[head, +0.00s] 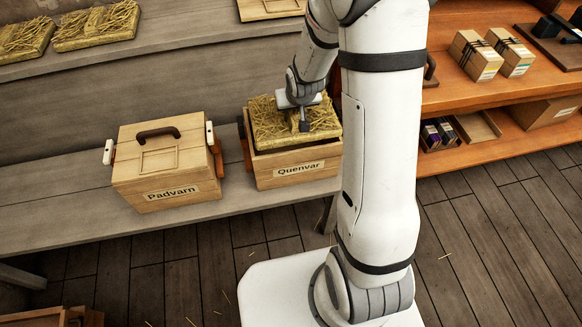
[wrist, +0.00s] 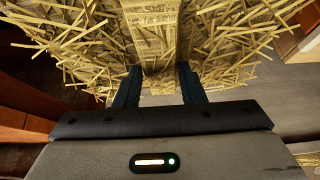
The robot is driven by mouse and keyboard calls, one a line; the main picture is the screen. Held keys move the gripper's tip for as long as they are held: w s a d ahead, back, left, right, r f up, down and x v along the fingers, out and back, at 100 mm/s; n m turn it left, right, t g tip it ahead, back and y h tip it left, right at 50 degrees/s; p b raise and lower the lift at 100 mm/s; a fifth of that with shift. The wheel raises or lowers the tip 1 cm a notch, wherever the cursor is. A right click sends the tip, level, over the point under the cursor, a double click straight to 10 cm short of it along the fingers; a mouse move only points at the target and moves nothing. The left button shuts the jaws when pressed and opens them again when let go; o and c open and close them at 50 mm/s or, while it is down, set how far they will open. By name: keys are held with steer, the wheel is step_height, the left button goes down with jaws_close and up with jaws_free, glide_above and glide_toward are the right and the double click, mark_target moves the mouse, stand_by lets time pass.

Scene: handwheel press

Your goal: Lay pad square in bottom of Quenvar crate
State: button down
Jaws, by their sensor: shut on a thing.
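The straw pad (head: 268,125) is a thick yellow square of loose straw. It sits at the mouth of the open wooden Quenvar crate (head: 298,172), with its upper part above the crate's rim. My gripper (head: 303,122) is above the crate and shut on the pad's raised middle strip. In the wrist view the two dark fingers (wrist: 160,88) clasp this strip, and the straw pad (wrist: 85,45) spreads to both sides. The inside and bottom of the crate are hidden by the pad. My arm covers the area just right of the crate.
The closed Padvarn crate (head: 165,170), with a dark lid handle, stands left on the same grey bench (head: 60,195). More straw pads (head: 98,25) lie on the upper shelf. Orange shelves (head: 470,100) with boxes stand at right. Bench space left of Padvarn is clear.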

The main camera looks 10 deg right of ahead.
steer(key=b+x, duration=0.2)
steer(key=b, duration=0.2)
steer(key=shift+w+f+b, duration=0.15)
steer(key=shift+w+b, duration=0.15)
steer(key=b, duration=0.4)
steer(key=shift+w+f+b, duration=0.15)
steer(key=shift+w+b, duration=0.2)
steer(key=shift+w, duration=0.05)
steer(key=b, duration=0.4)
steer(key=shift+w, duration=0.1)
steer(key=shift+r+b, duration=0.25)
steer(key=shift+b, duration=0.35)
steer(key=shift+r+b, duration=0.25)
steer(key=shift+b, duration=0.35)
step_height(320, 180, down, 18)
steer(key=b, duration=0.5)
steer(key=shift+r, duration=0.2)
steer(key=shift+b, duration=0.3)
